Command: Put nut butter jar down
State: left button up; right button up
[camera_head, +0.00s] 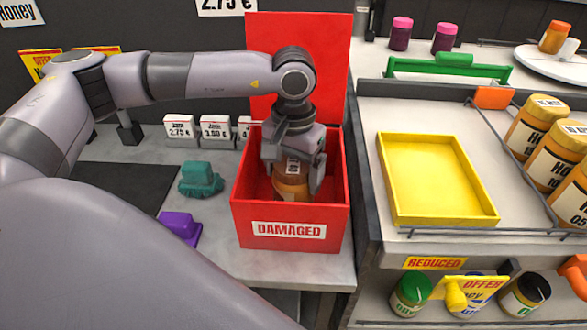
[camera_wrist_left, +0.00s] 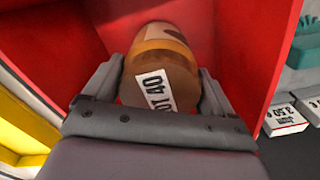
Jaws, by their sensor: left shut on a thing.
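The nut butter jar (camera_head: 291,184) is brown with a label and sits inside the red box (camera_head: 289,234) marked DAMAGED. My left gripper (camera_head: 291,172) reaches down into the box from above and is shut on the jar, a finger on each side. The left wrist view shows the jar (camera_wrist_left: 158,72) between the two fingers, with a white label reading "01 40" on its lid. The fingers and wrist hide part of the jar. I cannot tell whether its base touches the box floor. My right gripper is in neither view.
The box's red lid (camera_head: 300,55) stands upright behind. Left of the box are a teal object (camera_head: 201,179), a purple object (camera_head: 180,228) and price cards (camera_head: 215,130). An empty yellow tray (camera_head: 437,178) lies on the shelf to the right, beside several jars (camera_head: 537,124).

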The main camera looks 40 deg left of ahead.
pick_arm(q)
jog(key=shift+f, duration=0.15)
jog(key=o, duration=1.2)
notch_tip(320, 180, up, 12)
jog(key=shift+r+b, duration=0.2)
jog(key=shift+b, duration=0.4)
